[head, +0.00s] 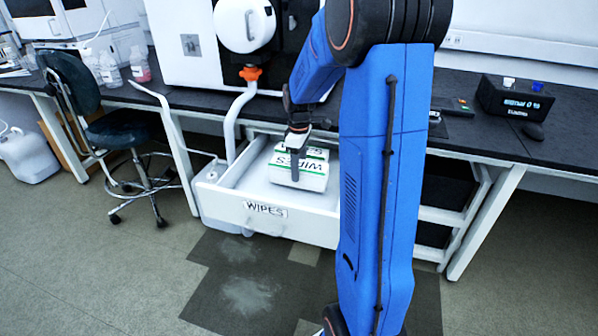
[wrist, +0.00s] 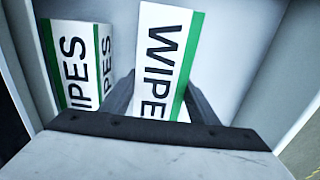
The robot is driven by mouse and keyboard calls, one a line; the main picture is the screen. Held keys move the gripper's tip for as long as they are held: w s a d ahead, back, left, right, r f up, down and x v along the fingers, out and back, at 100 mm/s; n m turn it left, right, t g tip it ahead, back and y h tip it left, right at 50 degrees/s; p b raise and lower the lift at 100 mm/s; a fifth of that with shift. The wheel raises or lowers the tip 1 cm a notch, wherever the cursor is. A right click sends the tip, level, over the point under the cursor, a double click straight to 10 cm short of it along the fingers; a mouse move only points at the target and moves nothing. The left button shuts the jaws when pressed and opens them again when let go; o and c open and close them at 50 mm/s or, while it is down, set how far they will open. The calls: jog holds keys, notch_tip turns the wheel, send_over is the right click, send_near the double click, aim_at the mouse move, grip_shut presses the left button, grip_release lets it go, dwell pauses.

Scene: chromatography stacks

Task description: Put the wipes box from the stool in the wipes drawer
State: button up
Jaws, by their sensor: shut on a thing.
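The wipes drawer (head: 265,222) is pulled open under the bench, with a WIPES label on its front. My gripper (head: 294,165) reaches down into it from above. In the wrist view my gripper (wrist: 160,95) is shut on a white wipes box (wrist: 168,45) with a green stripe, one finger on each side. A second wipes box (wrist: 78,60) stands left of it, close by, inside the drawer. In the head view the white boxes (head: 312,181) overlap inside the drawer. Whether the held box touches the drawer floor is hidden.
A dark stool (head: 120,130) with a bare-looking seat stands at the left. The bench top (head: 480,140) runs above the drawer, with a white instrument over it. Free drawer floor shows right of the held box in the wrist view. My blue arm hides the drawer's right end.

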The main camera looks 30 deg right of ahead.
jog(key=shift+f, duration=0.8)
jog(key=shift+f, duration=0.15)
jog(key=o, duration=1.1)
notch_tip(320, 180, up, 12)
jog(key=shift+r, duration=0.15)
jog(key=s+a+r+m+t, duration=0.2)
jog(key=s+a+r+m, duration=0.1)
jog(key=s+a, duration=0.6)
jog(key=s+a+r+m+t, duration=0.1)
jog(key=s+a+r+m, duration=0.1)
jog(key=s+a, duration=0.65)
jog(key=shift+s+a+f+m+t, duration=0.3)
jog(key=shift+s+f+m, duration=0.2)
jog(key=shift+s, duration=1.4)
jog(key=shift+s+a+f+m+t, duration=0.15)
jog(key=shift+s+f+m+t, duration=0.3)
jog(key=shift+s, duration=1.4)
jog(key=shift+s+a+f+m+t, duration=0.25)
jog(key=shift+s+f, duration=0.35)
jog(key=shift+s, duration=1.3)
